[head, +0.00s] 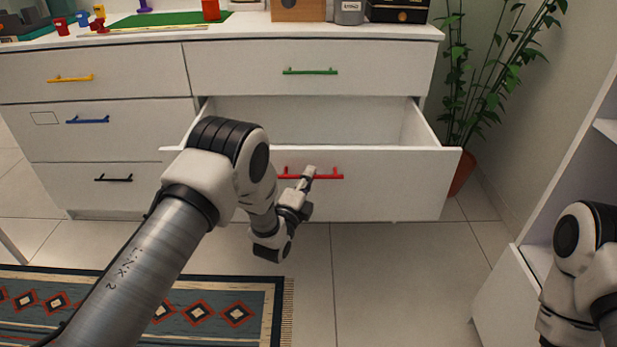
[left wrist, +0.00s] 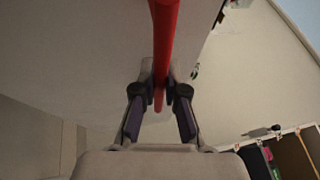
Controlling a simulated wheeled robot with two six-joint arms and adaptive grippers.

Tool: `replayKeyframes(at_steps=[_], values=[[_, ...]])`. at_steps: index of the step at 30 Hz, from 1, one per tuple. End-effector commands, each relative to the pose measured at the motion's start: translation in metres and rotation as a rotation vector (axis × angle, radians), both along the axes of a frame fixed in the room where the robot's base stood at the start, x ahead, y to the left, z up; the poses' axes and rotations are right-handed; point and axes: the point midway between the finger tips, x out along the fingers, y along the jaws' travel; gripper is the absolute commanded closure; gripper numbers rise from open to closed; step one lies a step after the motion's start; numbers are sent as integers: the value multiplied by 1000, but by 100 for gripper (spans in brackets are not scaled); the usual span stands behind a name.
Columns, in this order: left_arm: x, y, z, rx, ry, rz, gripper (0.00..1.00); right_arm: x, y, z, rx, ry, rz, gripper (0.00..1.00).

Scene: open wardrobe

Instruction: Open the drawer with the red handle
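The white drawer (head: 395,185) with the red handle (head: 328,177) is pulled out of the right column of the cabinet, and its empty inside shows. My left gripper (head: 309,176) is at the handle, in front of the drawer. In the left wrist view the red handle (left wrist: 164,45) runs between the two fingers of my left gripper (left wrist: 160,95), which look closed around it. The exact contact at the fingertips is hard to see. My right arm shows at the right edge of the head view, but its gripper is out of the picture.
The green-handled drawer (head: 310,68) above is shut, as are the yellow-, blue- and black-handled drawers at left. A potted plant (head: 462,172) stands right of the open drawer. A patterned rug (head: 262,300) lies at front left. The tiled floor (head: 390,290) ahead is clear.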

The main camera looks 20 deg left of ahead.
Motion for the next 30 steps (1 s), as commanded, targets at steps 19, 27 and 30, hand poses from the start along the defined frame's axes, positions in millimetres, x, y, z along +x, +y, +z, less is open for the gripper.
replayKeyframes(at_steps=[19, 27, 30], values=[[-41, 5, -9, 0, 5, 0, 63, 0, 0, 0, 0, 0, 0, 60], [-104, 13, -21, 0, 5, 1, 63, 0, 0, 0, 0, 0, 0, 60], [-114, 14, -22, 0, 2, 0, 63, 0, 0, 0, 0, 0, 0, 60]])
